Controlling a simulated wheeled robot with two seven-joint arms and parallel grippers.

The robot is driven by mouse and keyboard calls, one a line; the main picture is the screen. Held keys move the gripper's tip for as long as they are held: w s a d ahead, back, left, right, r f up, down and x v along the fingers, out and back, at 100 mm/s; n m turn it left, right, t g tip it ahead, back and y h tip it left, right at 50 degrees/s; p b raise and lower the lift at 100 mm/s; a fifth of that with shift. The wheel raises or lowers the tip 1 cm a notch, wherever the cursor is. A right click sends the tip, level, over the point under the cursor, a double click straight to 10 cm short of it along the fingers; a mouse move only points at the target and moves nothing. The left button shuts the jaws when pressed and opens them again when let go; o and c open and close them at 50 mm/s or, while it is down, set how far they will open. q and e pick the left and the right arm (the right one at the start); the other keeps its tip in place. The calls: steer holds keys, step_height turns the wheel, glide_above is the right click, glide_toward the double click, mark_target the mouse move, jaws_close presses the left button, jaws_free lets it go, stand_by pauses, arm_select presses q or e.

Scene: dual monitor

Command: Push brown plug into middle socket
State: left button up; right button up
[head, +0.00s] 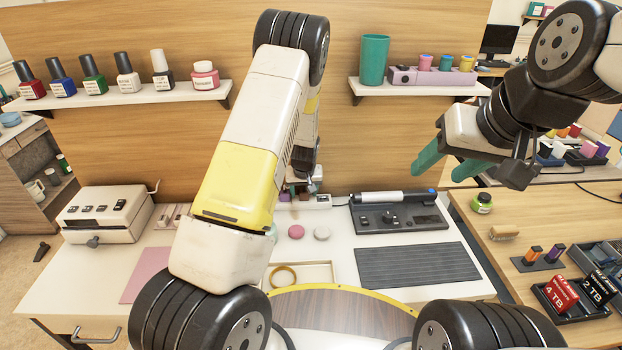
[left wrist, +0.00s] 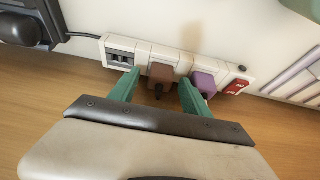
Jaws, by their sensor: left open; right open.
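The white power strip (left wrist: 152,58) runs across the left wrist view; in the head view it is partly behind my left arm (head: 318,202). The brown plug (left wrist: 161,74) is at its middle socket; how deep it sits I cannot tell. My left gripper (left wrist: 155,90) is open, with one green finger on each side of the brown plug; contact is unclear. The purple plug (left wrist: 204,82) is at the socket beside it, close to the right finger in that view. My right gripper (head: 452,165) is open and empty, raised at the right.
A red switch (left wrist: 236,87) is at one end of the strip and a dark socket (left wrist: 121,57) at the other. A black device with a white roller (head: 398,212) stands beside the strip. Pink (head: 296,232) and white (head: 322,233) discs lie in front.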

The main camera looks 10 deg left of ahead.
arm_select(q)
steer(key=v, duration=0.7)
steer(key=s+r+h, duration=0.2)
steer(key=s+r, duration=0.5)
steer(key=r, duration=0.4)
steer(key=s+r+h, duration=0.1)
steer(key=s+r, duration=0.6)
steer(key=r, duration=0.5)
steer(key=s+r+m+t, duration=0.1)
steer(key=s+r, duration=0.2)
steer(key=s, duration=0.6)
steer(key=s+r+m, duration=0.1)
steer(key=s+r, duration=0.3)
steer(key=s, duration=0.6)
steer(key=shift+a+m+t, duration=0.4)
steer(key=shift+a, duration=0.05)
